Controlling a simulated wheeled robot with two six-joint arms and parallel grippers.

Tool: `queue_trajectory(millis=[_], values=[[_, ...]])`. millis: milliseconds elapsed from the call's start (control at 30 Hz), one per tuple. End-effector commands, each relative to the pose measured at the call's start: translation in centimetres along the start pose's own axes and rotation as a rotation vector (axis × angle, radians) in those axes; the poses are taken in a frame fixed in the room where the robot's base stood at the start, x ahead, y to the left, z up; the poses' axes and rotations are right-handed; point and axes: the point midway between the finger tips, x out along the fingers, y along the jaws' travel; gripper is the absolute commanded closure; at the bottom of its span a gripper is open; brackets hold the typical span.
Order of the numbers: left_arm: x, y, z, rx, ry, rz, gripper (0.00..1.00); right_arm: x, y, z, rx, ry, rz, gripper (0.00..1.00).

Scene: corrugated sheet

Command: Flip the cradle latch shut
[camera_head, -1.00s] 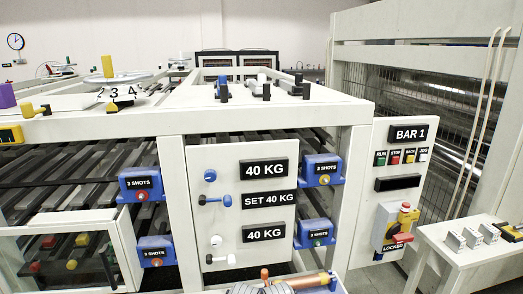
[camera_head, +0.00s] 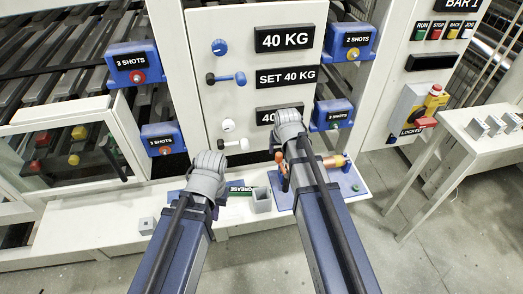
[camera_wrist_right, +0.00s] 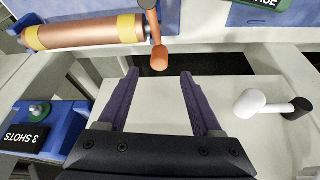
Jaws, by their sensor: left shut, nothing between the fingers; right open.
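The copper-coloured roller with yellow bands (camera_head: 334,161) lies on the blue cradle (camera_head: 350,183) on the low white shelf. An orange-handled lever, apparently the cradle latch (camera_head: 281,161), stands at the roller's left end, partly hidden by my right arm. In the right wrist view the lever's orange knob (camera_wrist_right: 159,57) and the roller (camera_wrist_right: 88,32) show. My right gripper (camera_wrist_right: 160,72) is open and empty, its fingertips just short of the knob and apart from it. In the head view its grey wrist (camera_head: 290,130) covers its fingers. My left gripper (camera_head: 206,172) is shut and empty over the shelf.
A white panel with weight labels (camera_head: 287,77) and small levers stands behind. A white knob with a black end (camera_wrist_right: 270,104) is near my right fingers. Blue shot boxes (camera_head: 140,63) flank the panel. A grey square cup (camera_head: 261,199) stands between my arms.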

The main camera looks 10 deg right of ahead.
Motion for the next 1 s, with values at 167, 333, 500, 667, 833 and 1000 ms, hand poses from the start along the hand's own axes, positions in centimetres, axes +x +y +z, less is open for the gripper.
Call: queue_trajectory(millis=[167, 333, 500, 667, 833, 1000], values=[[0.1, 0.0, 0.0, 0.001, 0.000, 0.000, 1.00, 0.2, 0.4, -0.4, 0.012, 0.012, 0.001, 0.34], [0.6, 0.1, 0.0, 0.001, 0.000, 0.000, 1.00, 0.7, 0.4, -0.4, 0.010, 0.011, 0.001, 0.34], [1.9, 0.2, -0.1, 0.001, 0.000, 0.000, 1.00, 2.1, 0.3, -0.3, 0.010, 0.010, 0.001, 0.34], [3.8, 0.4, -0.2, 0.001, 0.000, 0.000, 1.00, 4.2, 0.3, -0.3, 0.009, 0.010, 0.001, 0.34], [5.9, 0.6, -0.3, 0.001, 0.000, 0.000, 1.00, 6.5, 0.4, -0.3, 0.009, 0.010, 0.001, 0.34], [7.2, 0.7, -0.4, 0.001, 0.000, 0.000, 1.00, 7.8, 0.4, -0.4, 0.009, 0.009, 0.001, 0.34]])
